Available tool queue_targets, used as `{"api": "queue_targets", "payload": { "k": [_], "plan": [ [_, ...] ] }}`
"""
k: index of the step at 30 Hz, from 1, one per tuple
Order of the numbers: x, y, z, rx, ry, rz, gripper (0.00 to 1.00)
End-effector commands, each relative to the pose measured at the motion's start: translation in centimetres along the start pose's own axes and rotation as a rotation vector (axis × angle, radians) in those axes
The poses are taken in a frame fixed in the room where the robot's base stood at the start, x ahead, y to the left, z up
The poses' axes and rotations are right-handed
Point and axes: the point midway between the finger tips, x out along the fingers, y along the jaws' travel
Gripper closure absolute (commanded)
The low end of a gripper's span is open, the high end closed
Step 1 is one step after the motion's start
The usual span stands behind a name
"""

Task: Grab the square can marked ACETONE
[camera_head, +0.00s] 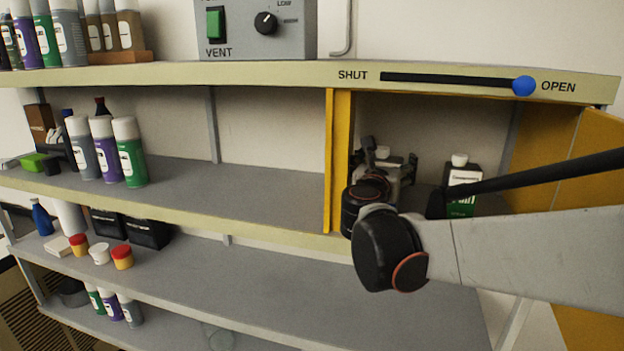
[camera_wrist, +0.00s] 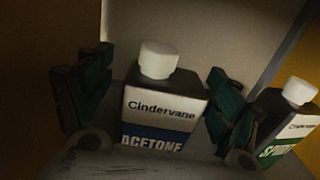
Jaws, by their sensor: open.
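The square can marked ACETONE (camera_wrist: 160,115) is dark with a white cap and a white and blue label. It stands upright in the wrist view, between the two dark fingers of my gripper (camera_wrist: 155,95). The gripper is open, with one finger on each side of the can; whether either finger touches it I cannot tell. In the head view my gripper (camera_head: 385,165) reaches into the yellow-doored cabinet, and my arm hides most of the can there.
A second white-capped can (camera_wrist: 286,125) with a green label stands close on the right; it also shows in the head view (camera_head: 462,178). The yellow cabinet door (camera_head: 580,150) is open at right. A yellow panel (camera_head: 338,160) bounds the left. Spray cans (camera_head: 105,150) stand far left.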

Motion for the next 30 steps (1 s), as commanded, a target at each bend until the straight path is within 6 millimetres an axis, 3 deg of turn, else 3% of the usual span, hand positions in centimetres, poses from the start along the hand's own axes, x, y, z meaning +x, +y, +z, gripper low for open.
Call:
{"api": "queue_targets", "payload": {
  "k": [7,16,24,30],
  "plan": [
    [3.3,-0.4,-0.3,0.001,0.0,-0.001,0.17],
    [3.8,-0.3,-0.3,0.002,0.001,0.0,0.17],
    [3.7,-0.3,-0.3,0.002,0.001,0.0,0.76],
    [3.7,-0.3,-0.3,0.002,0.001,0.0,0.8]
  ]
}}
